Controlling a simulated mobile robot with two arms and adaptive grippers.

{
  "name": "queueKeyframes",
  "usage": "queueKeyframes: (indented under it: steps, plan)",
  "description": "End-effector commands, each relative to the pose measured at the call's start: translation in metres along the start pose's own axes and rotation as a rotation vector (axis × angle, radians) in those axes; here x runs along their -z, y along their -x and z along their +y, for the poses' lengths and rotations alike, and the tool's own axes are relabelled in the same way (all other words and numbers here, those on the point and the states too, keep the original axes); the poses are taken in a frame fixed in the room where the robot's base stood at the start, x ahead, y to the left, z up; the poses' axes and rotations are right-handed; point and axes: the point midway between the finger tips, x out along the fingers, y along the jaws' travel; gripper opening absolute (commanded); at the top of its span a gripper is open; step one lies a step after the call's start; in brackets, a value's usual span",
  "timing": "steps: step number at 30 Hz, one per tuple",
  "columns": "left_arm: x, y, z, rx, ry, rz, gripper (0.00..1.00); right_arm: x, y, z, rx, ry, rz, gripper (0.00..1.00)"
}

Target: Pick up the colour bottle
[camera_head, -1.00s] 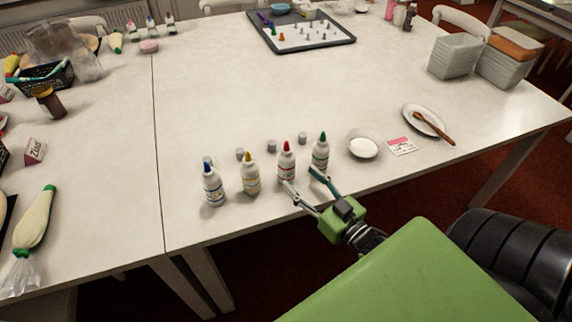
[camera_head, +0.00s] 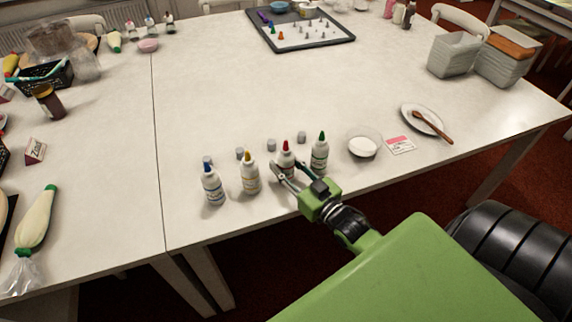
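Several white colour bottles stand upright in a row near the table's front edge: one with a blue cap (camera_head: 212,187), one with a yellow cap (camera_head: 250,176), one with a red cap (camera_head: 286,157) and one with a green cap (camera_head: 320,153). My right gripper (camera_head: 286,167) reaches in from the lower right. Its two fingers are spread at the red-capped bottle, one on each side of its lower body. The fingers hide part of that bottle, and I cannot tell whether they touch it. My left gripper is not in view.
Small grey pots (camera_head: 271,145) stand behind the bottles. A glass bowl (camera_head: 363,146), a pink-and-white card (camera_head: 400,145) and a plate (camera_head: 410,112) with a wooden spoon (camera_head: 434,127) lie to the right. The table's middle (camera_head: 240,90) is clear.

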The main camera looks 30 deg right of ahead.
Motion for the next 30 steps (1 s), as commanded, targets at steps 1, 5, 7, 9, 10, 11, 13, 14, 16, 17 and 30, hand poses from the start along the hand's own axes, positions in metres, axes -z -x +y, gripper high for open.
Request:
queueKeyframes:
  steps: [1,5,7,9,10,11,13,14,16,17,30]
  plan:
    - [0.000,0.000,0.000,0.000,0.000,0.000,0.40,0.000,0.000,0.000,0.000,0.000,0.000,0.22]
    - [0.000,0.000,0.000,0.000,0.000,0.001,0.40,0.001,0.000,0.000,0.000,0.000,0.001,0.22]
    - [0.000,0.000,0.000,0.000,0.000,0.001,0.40,0.001,0.000,0.000,0.000,0.000,0.001,0.22]
    - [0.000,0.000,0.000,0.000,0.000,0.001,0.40,0.001,0.000,0.000,0.000,0.000,0.001,0.22]
    - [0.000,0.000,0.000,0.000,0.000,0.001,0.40,0.001,0.000,0.000,0.000,0.000,0.001,0.22]
    - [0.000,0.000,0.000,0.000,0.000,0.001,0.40,0.001,0.000,0.000,0.000,0.000,0.001,0.22]
    - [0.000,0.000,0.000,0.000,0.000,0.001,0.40,0.004,0.000,0.000,0.000,0.000,0.002,0.22]
    - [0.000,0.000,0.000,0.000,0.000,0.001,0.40,0.006,0.000,0.000,0.000,0.000,0.003,0.22]
    - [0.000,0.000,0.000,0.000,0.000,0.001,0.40,0.012,0.000,0.000,0.000,0.001,0.004,0.22]
    - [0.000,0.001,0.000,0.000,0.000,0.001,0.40,0.015,0.000,0.000,0.000,0.001,0.004,0.22]
    - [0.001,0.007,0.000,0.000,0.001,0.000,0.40,0.096,0.054,-0.031,-0.001,-0.004,-0.002,0.22]
